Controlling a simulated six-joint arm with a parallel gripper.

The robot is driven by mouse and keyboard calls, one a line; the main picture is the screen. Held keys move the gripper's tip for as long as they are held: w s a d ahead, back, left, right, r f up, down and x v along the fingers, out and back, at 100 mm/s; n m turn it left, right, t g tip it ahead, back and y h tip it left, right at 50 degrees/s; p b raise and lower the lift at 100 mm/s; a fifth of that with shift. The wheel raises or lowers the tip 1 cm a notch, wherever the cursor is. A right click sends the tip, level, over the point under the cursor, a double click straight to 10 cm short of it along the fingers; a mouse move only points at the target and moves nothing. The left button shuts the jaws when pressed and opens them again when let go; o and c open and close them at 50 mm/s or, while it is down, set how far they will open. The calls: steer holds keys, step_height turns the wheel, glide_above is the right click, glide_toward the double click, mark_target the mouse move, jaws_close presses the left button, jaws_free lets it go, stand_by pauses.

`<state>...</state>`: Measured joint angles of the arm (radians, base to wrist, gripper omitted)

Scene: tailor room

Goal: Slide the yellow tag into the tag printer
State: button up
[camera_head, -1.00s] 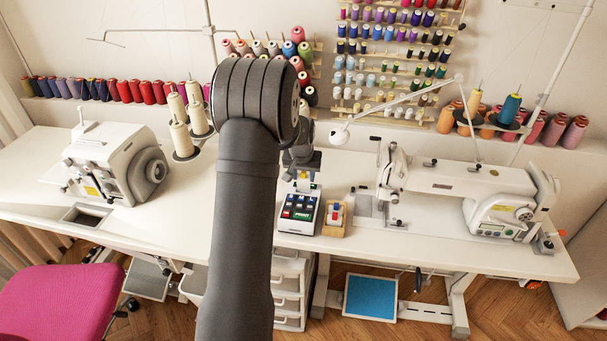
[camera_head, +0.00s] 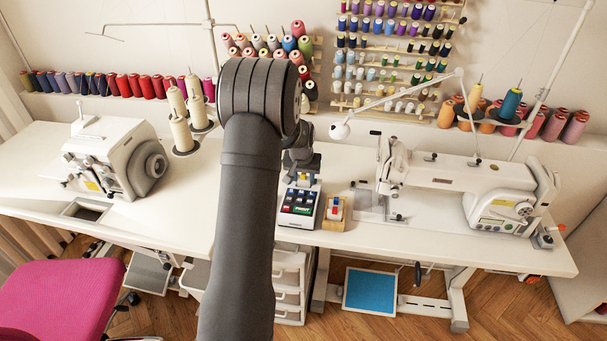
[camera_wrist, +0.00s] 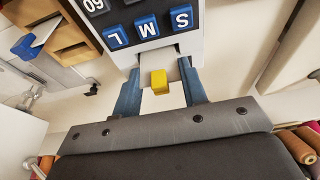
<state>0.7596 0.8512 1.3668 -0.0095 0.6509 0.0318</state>
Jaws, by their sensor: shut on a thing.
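The tag printer (camera_head: 298,202) is a white box with a dark keypad of blue, red and green keys, on the white table. In the wrist view the end of the printer (camera_wrist: 190,47) shows, with blue S, M and L keys. The yellow tag (camera_wrist: 159,82) shows its yellow tab and a pale flat part between my fingers, right at the printer's end. My gripper (camera_wrist: 160,92) is shut on the tag, with blue fingers on both sides. How deep the tag sits in the slot is hidden. In the head view my gripper (camera_head: 302,165) is just behind the printer.
A wooden holder (camera_head: 335,214) with red and blue tags stands close beside the printer. A white sewing machine (camera_head: 460,178) stands to the right and a serger (camera_head: 115,160) to the left. Thread cones (camera_head: 183,135) stand behind my arm.

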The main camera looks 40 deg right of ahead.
steer(key=shift+f, duration=0.65)
steer(key=o, duration=1)
steer(key=shift+r, duration=0.1)
steer(key=v, duration=1.7)
steer(key=shift+r, duration=0.15)
steer(key=x, duration=1.7)
steer(key=shift+f, duration=0.2)
steer(key=shift+r, duration=0.15)
